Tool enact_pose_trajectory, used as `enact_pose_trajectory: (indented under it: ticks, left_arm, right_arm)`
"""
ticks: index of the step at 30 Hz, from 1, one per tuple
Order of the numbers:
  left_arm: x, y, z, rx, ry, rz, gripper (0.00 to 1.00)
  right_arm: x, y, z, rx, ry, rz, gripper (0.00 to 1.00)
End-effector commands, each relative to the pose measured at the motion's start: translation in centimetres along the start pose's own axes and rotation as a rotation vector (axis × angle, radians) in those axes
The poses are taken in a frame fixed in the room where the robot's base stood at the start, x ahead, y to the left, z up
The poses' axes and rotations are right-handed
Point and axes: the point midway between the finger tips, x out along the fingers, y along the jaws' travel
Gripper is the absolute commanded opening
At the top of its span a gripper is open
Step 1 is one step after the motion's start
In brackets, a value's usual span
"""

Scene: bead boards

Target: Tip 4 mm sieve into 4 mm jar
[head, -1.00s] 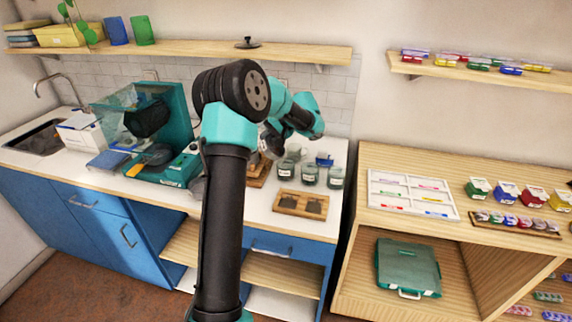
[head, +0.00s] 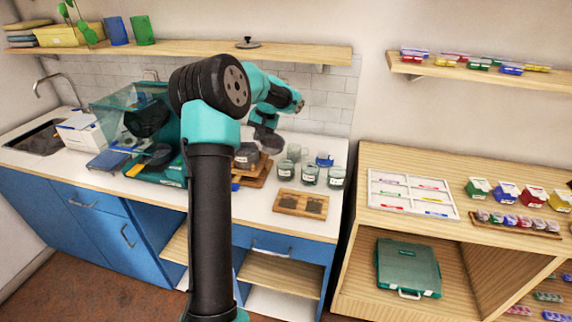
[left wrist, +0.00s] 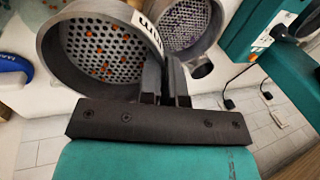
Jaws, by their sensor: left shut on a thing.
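My left gripper (head: 264,142) is over the counter, above and beside the wooden stand. In the left wrist view its fingers (left wrist: 166,82) are shut on a dark grey sieve (left wrist: 55,62), with orange beads on its perforated plate. Only "mm" of its label shows. My right gripper is out of view.
The wooden stand (head: 252,180) is left of the jars. A teal machine (head: 168,130) stands further left. Bare white counter (head: 335,213) shows near the front right edge.

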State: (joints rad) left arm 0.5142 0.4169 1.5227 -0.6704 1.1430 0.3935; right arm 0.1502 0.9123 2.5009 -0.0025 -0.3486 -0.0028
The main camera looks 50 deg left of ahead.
Motion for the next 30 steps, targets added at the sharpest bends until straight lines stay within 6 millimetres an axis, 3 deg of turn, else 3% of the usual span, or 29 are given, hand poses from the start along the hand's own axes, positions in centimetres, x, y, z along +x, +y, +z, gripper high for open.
enact_pose_trajectory:
  ticks: [17,30]
  left_arm:
    - [-2.8,-0.9,0.0,-0.002,0.000,0.288,0.00]
    - [-2.9,-0.1,-0.1,0.012,-0.001,0.298,0.00]
  right_arm:
    - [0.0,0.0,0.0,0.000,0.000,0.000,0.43]
    - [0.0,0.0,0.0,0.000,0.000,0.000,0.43]
